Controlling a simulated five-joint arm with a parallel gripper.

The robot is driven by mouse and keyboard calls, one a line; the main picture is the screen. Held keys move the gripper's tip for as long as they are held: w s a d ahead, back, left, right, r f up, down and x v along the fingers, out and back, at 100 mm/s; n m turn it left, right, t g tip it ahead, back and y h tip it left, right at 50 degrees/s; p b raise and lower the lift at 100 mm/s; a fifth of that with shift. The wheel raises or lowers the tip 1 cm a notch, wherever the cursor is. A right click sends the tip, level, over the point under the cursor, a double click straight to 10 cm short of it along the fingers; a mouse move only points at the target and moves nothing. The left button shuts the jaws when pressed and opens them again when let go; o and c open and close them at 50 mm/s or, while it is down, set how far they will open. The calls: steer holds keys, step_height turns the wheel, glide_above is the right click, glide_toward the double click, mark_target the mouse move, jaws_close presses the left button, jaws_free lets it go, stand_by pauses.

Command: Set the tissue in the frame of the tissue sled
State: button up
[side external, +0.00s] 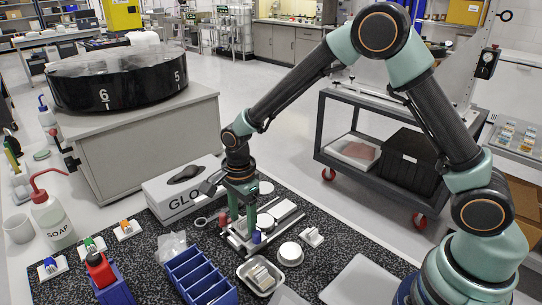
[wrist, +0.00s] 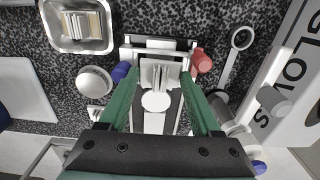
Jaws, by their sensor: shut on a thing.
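The tissue sled (wrist: 160,44) is a pale metal fixture with a frame, a blue knob on one side and a red knob on the other. It also stands on the speckled mat in the side view (side external: 236,246), partly hidden by my gripper. My gripper (wrist: 160,76) has its green fingers down over the sled, between the knobs. It is shut on the tissue (wrist: 158,73), a pale folded piece lying over the sled's frame area. I cannot tell whether the tissue touches the frame. In the side view, my gripper (side external: 241,220) points down and hides the tissue.
A metal tray (side external: 259,276) with a stack of pale pieces and a round white lid (side external: 290,254) stand near the sled. A blue divided bin (side external: 200,278) is at the front. A GLOVES box (side external: 182,190) lies behind. A soap bottle (side external: 53,219) stands left.

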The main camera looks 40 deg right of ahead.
mark_target(244, 220)
steer(key=shift+s+f, duration=0.2)
steer(key=shift+f, duration=0.2)
steer(key=shift+s+f, duration=0.1)
steer(key=shift+f, duration=0.5)
steer(key=shift+s+r, duration=0.1)
steer(key=shift+r, duration=0.2)
stand_by(0.5)
steer(key=shift+r, duration=0.4)
stand_by(0.4)
steer(key=o, duration=1.4)
steer(key=shift+c, duration=0.2)
steer(key=shift+c, duration=0.9)
steer(key=shift+o, duration=0.3)
steer(key=shift+w+r, duration=0.2)
steer(key=shift+r, duration=3.35)
